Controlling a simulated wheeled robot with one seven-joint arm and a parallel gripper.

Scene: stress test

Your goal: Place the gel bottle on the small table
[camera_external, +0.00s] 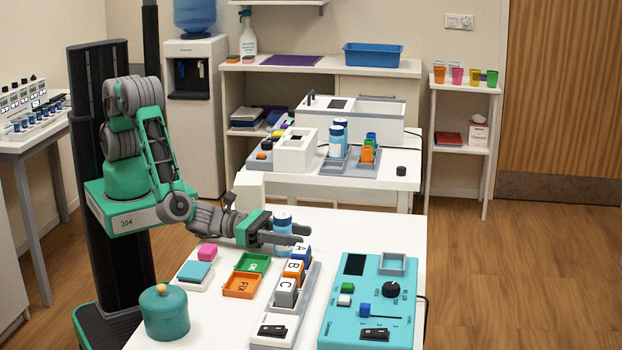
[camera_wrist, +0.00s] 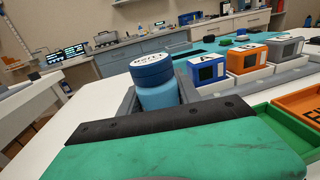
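A light blue bottle with a dark blue cap (camera_external: 282,219), seemingly the gel bottle, stands upright at the far part of the near white table (camera_external: 345,232). My gripper (camera_external: 288,235) is level around its body, one finger on each side. In the wrist view the bottle (camera_wrist: 157,95) sits upright between the grey fingers (camera_wrist: 156,100), with lettering on its cap too small to read. Whether the fingers press on it or leave a small gap is not clear. The dark bar and green housing hide its base. Which surface is the small table is not certain.
Lettered blocks on a grey rail (camera_external: 283,312) and green and orange trays (camera_external: 241,286) lie near the gripper. A turquoise control panel (camera_external: 369,305) is at right and a teal pot (camera_external: 166,312) in front. A second white table (camera_external: 392,183) holds equipment behind. A narrow stand (camera_external: 462,88) carries cups.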

